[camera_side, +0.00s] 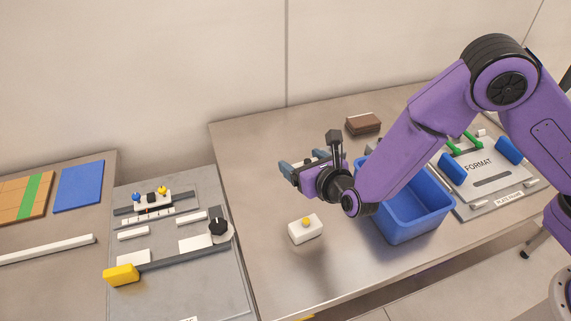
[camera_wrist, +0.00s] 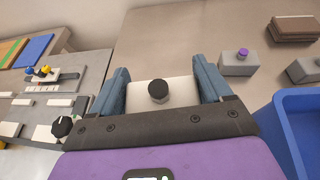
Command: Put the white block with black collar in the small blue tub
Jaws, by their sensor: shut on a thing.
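The white block with black collar (camera_wrist: 176,93) shows in the wrist view between the two fingers of my gripper (camera_wrist: 160,90), its dark round knob on top. The fingers are shut on its left and right sides. In the side view my gripper (camera_side: 308,165) is over the metal table, left of the small blue tub, and the held block is mostly hidden there. The small blue tub (camera_side: 424,226) stands on the table under my forearm. In the wrist view part of the tub (camera_wrist: 283,140) shows at the lower right, apart from the block.
A white block with a yellow knob (camera_side: 308,233) stands left of the tub. A block with a purple knob (camera_wrist: 239,66) and a brown box (camera_side: 363,124) are farther back. A FORMAT fixture plate (camera_side: 487,197) lies right of the tub. A fixture board (camera_side: 190,285) is at left.

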